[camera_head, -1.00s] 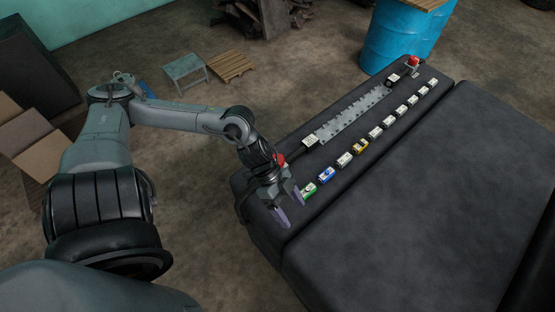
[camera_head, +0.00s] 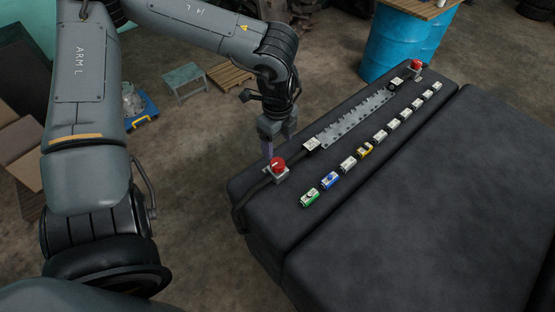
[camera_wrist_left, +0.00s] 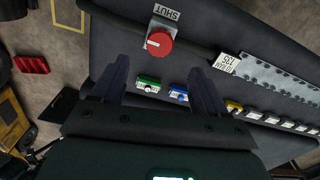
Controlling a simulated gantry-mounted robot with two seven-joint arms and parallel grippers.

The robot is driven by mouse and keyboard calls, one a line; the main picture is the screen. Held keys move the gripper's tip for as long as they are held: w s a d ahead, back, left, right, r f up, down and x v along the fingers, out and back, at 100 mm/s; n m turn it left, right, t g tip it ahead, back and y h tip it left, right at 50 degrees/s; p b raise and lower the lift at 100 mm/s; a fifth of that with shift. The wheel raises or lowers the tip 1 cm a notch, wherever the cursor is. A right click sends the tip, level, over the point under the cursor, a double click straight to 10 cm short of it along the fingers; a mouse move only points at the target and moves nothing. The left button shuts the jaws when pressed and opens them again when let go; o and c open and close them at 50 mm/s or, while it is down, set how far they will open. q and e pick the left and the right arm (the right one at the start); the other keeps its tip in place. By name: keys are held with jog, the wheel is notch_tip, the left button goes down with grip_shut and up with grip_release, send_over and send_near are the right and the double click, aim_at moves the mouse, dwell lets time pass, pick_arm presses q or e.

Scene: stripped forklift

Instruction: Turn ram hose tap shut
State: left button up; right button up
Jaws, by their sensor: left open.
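A red round tap knob (camera_head: 278,164) sits on a pale base at the near end of the dark block, on a black hose. In the left wrist view the knob (camera_wrist_left: 159,41) has a white line lying roughly across the picture. A plate reading SHUT (camera_wrist_left: 166,11) is beside it. My left gripper (camera_head: 279,145) is open and empty, pointing down just above and behind the knob in the head view. In the wrist view the knob appears between and beyond the open fingertips (camera_wrist_left: 160,64); I see no contact. My right gripper is out of view.
A white label (camera_head: 311,144) and a grey perforated strip (camera_head: 352,117) lie along the block. Several small blocks, including green (camera_head: 309,197), blue (camera_head: 329,180) and yellow (camera_head: 365,149), form a row. A second red knob (camera_head: 416,64) is at the far end. The broad dark surface (camera_head: 450,200) is clear.

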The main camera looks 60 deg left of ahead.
aim_at(278, 162)
pick_arm(q)
notch_tip(278, 162, down, 9)
jog(key=shift+f+p, duration=0.1)
jog(key=shift+p, duration=0.35)
